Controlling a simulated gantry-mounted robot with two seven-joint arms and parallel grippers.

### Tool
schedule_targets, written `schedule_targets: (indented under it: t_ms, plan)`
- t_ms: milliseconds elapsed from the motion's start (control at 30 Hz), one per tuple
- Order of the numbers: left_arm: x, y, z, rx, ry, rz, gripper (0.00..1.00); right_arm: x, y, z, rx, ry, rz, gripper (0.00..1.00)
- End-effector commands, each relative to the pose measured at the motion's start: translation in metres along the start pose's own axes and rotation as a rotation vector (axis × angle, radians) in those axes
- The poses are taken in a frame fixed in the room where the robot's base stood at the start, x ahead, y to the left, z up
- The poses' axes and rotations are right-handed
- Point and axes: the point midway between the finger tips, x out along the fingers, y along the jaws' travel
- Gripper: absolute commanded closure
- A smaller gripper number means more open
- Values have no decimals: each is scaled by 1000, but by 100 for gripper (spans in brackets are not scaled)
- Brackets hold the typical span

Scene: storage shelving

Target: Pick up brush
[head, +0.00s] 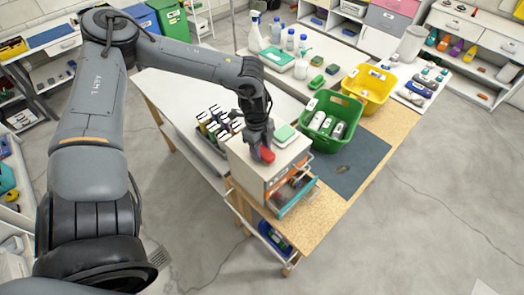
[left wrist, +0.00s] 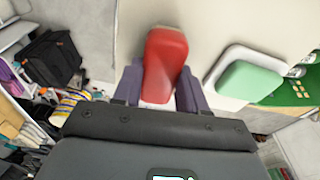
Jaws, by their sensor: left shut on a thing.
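My left gripper (head: 260,146) is over the top of the small drawer cabinet (head: 246,160) on the workbench. Its two purple fingers are shut on a red thing with a pale end, which I take to be the brush (left wrist: 166,58); it also shows below the gripper in the head view (head: 267,155). I cannot tell whether it still touches the cabinet top. A green block on a white base (left wrist: 250,80) lies beside it on the cabinet top, apart from the fingers. My right gripper is not in view.
An open drawer (head: 294,194) sticks out of the cabinet front. A green basket (head: 333,122) with bottles and a yellow basket (head: 367,88) stand behind. A rack of dark-bodied containers (head: 214,128) is left of the cabinet. The dark mat (head: 350,166) is mostly clear.

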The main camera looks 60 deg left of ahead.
Motion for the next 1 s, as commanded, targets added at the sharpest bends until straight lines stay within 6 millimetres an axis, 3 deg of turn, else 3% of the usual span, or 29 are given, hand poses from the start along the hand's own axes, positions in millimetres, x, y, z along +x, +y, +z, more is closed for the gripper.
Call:
schedule_targets:
  t_ms: [267,467,1000]
  plan:
    - [-8,-1,-2,1,1,-3,89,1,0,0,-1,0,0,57]
    - [-28,-2,-5,1,2,-5,89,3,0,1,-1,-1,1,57]
    - [-143,-1,-22,1,-1,-6,89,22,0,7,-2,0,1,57]
